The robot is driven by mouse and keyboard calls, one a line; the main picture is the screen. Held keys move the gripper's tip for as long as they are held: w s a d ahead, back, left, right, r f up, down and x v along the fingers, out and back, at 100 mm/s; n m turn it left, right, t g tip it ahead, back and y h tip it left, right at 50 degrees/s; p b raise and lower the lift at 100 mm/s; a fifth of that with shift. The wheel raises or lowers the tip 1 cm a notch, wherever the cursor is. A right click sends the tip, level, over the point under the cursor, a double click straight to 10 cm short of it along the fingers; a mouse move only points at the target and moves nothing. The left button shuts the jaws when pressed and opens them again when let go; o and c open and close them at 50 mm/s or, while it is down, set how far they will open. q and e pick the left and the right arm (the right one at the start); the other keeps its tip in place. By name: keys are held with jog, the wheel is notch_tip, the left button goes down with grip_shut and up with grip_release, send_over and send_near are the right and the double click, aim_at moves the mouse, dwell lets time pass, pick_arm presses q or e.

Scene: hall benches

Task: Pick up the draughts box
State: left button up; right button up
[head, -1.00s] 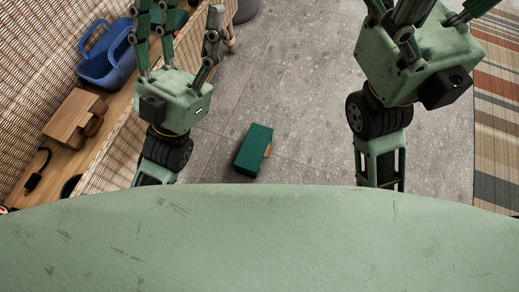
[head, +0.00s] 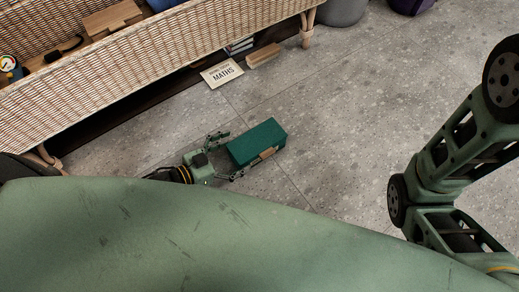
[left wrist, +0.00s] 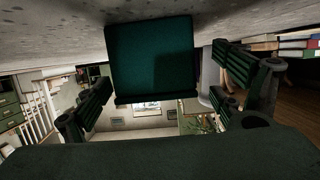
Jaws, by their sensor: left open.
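The draughts box, a dark green box (head: 257,142) with a small tan patch on its side, lies on the grey floor in the head view. My left gripper (head: 229,155) is low at the floor at the box's left end, with its fingers spread open toward it. In the left wrist view the box's dark green end (left wrist: 150,60) fills the space between the two open fingers, with gaps on both sides. I see no grip on it. My right arm shows at the right edge of the head view, but its gripper is out of view.
A wicker bench (head: 150,62) runs across the upper left, with a wooden block (head: 112,18) on it. A maths book (head: 222,73), a wooden piece (head: 263,55) and stacked books (head: 239,45) are under its edge. The floor right of the box is clear.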

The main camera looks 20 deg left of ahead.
aim_at(251, 147)
pick_arm(q)
jog(key=b+x, duration=0.4)
jog(key=x, duration=0.1)
jog(key=shift+s+d+r, duration=0.15)
jog(key=shift+d+r, duration=0.05)
jog(key=shift+d, duration=0.05)
jog(key=shift+w+d, duration=0.3)
jog(key=shift+w, duration=0.05)
jog(key=shift+c, duration=0.3)
jog(key=c, duration=1.1)
jog(key=shift+r, duration=0.1)
